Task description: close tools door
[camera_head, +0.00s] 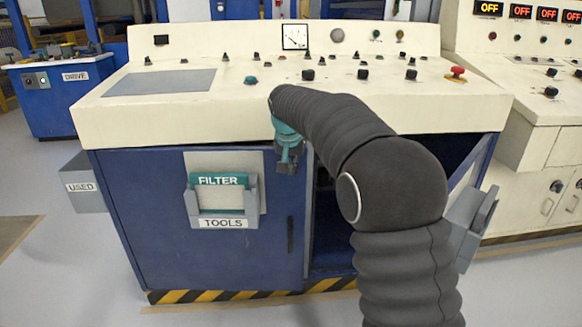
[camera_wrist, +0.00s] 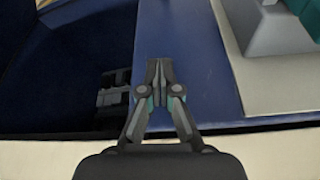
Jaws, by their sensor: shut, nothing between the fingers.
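The blue tools door (camera_head: 165,235) is the left front panel of the console cabinet, with a grey holder labelled TOOLS (camera_head: 223,223) on it. It looks flush or nearly flush with the cabinet; I cannot tell if it is fully shut. My gripper (camera_head: 288,168) is shut and empty, pointing down in front of the door's upper right corner. In the wrist view my gripper (camera_wrist: 158,68) is over the blue door (camera_wrist: 195,60), near its edge beside the dark opening. Whether the fingertips touch the door is unclear.
A teal FILTER piece (camera_head: 218,179) sits in the holder. The right compartment (camera_head: 328,220) is open and dark. Its door with a grey holder (camera_head: 472,225) stands swung out at right, partly behind my arm. The cream console top (camera_head: 110,125) overhangs the doors. A grey USED bin (camera_head: 83,187) is at left.

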